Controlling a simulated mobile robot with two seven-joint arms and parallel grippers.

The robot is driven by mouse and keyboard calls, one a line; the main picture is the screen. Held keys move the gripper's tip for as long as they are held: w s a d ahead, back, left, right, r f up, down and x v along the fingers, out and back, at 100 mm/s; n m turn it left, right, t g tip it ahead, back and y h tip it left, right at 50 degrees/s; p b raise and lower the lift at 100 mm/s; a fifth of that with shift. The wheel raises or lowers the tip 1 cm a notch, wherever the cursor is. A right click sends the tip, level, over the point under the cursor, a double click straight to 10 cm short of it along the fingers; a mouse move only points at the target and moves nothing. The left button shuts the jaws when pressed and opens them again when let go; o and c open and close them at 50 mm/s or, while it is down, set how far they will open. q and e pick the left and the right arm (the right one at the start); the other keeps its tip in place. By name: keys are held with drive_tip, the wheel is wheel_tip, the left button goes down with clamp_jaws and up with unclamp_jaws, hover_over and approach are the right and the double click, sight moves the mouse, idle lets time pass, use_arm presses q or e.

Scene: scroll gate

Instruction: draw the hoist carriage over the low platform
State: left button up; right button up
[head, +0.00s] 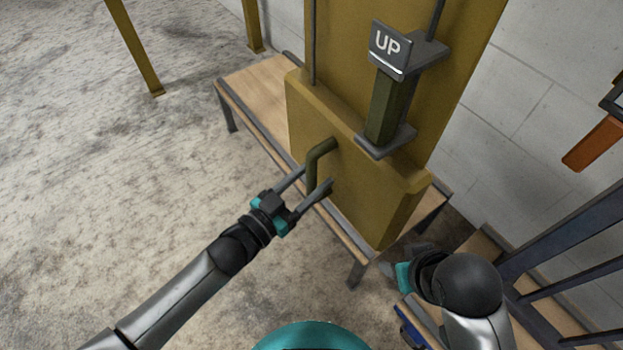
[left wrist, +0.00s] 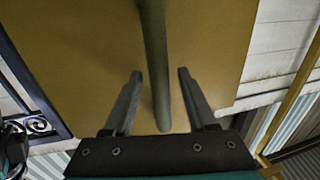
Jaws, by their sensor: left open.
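The hoist carriage (head: 365,195) is a mustard-yellow block with an olive bar handle (head: 321,148) on its front face. It hangs in front of a taller yellow panel, over the low platform (head: 252,82), a wood-topped bench with grey legs. My left gripper (head: 317,176) is open at the handle. In the left wrist view the handle bar (left wrist: 154,60) runs down between the two spread fingers (left wrist: 160,88), apart from both, with the yellow face (left wrist: 75,50) behind. My right gripper (head: 403,277) is low at the right; its fingers are not clear.
Dark rails (head: 570,235) and an orange-brown handle (head: 594,143) are at the right. A block wall is behind. Yellow posts (head: 136,45) stand at the back left. The floor at left is clear.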

use_arm(q)
drive_tip(key=shift+c, duration=0.3)
clamp_jaws()
idle(0.3)
idle(0.9)
